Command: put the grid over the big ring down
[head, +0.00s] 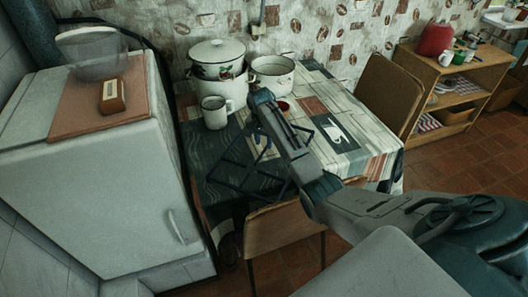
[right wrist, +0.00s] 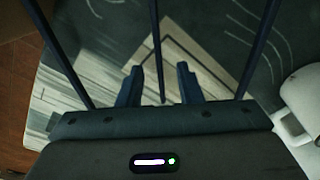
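The grid (right wrist: 156,35) is a dark blue frame of thin bars. In the head view the grid (head: 240,161) is up in the air over the near left part of the table, reaching past its front edge. My right gripper (right wrist: 158,82) has one finger on either side of the grid's middle bar and carries it. The exact contact is hard to make out. In the head view my right gripper (head: 268,140) is mostly hidden behind my own arm. The big ring cannot be made out in either view. My left gripper is not in view.
On the table (head: 372,163) stand a lidded pot (head: 217,68), an open pot (head: 272,72) and a white mug (head: 214,112). A white cabinet (head: 100,190) with a glass bowl (head: 92,55) stands left.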

